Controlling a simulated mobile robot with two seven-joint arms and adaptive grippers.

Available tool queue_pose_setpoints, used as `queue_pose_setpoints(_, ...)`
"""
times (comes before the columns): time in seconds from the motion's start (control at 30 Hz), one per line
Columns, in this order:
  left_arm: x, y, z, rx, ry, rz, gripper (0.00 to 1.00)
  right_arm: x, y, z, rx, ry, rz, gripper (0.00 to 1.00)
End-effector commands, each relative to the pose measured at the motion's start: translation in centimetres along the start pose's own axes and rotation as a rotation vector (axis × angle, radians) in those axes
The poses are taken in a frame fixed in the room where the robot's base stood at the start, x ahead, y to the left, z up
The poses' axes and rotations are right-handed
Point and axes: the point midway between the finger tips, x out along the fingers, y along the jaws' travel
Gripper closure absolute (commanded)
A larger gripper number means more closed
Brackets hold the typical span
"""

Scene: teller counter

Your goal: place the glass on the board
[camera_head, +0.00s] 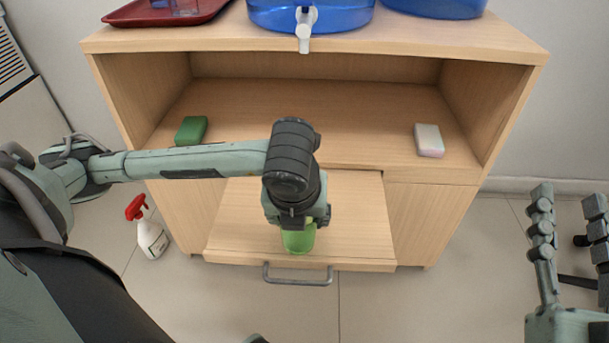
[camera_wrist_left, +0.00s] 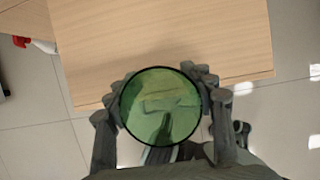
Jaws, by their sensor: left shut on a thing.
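The green see-through glass (camera_head: 299,241) is held by my left gripper (camera_head: 297,217), which covers its upper part in the head view. In the left wrist view the round rim of the glass (camera_wrist_left: 160,104) sits between the fingers of my left gripper (camera_wrist_left: 161,88). The board (camera_head: 355,222) is a light wooden pull-out panel at the front of the cabinet; its edge also shows in the left wrist view (camera_wrist_left: 165,45). The glass overlaps the board near its front edge; I cannot tell whether it touches. My right gripper (camera_head: 570,200) is open and empty, off to the right.
A grey handle (camera_head: 298,280) fronts the board. The shelf holds a green block (camera_head: 191,129) and a white-pink block (camera_head: 429,140). On top are a red tray (camera_head: 150,14) and a blue dispenser with a white tap (camera_head: 304,28). A spray bottle (camera_head: 151,236) stands on the floor left.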

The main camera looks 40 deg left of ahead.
Motion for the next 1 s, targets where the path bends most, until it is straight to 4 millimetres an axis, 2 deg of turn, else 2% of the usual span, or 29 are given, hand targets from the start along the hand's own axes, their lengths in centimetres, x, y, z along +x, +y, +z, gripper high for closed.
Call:
queue_pose_setpoints(0.07,0.3,0.0,0.5,-0.002,-0.003,0.0,0.81,-0.1,-0.6,-1.5,0.017,0.081,-0.009,0.6)
queue_pose_setpoints(0.1,0.6,0.1,1.9,-0.005,-0.005,0.006,0.81,0.0,-0.5,-1.4,0.015,0.064,-0.008,0.6)
queue_pose_setpoints(0.4,3.6,0.0,9.1,-0.006,-0.003,0.002,0.81,-0.1,-0.6,-0.7,0.014,0.021,-0.009,0.6)
queue_pose_setpoints(0.6,5.3,-0.1,13.1,-0.003,-0.001,-0.001,0.81,-0.1,-0.5,-0.3,0.011,0.002,-0.007,0.6)
queue_pose_setpoints(0.77,5.9,-0.1,14.4,0.0,-0.001,-0.001,0.81,-0.1,-0.4,-0.2,0.011,-0.002,-0.007,0.6)
queue_pose_setpoints(0.87,6.5,0.0,14.2,0.002,0.001,-0.001,0.81,-0.1,-0.4,-0.2,0.011,0.0,-0.007,0.6)
queue_pose_setpoints(1.0,8.3,0.0,13.4,0.001,0.002,0.001,0.81,-0.2,-0.5,-0.7,0.013,0.034,-0.008,0.6)
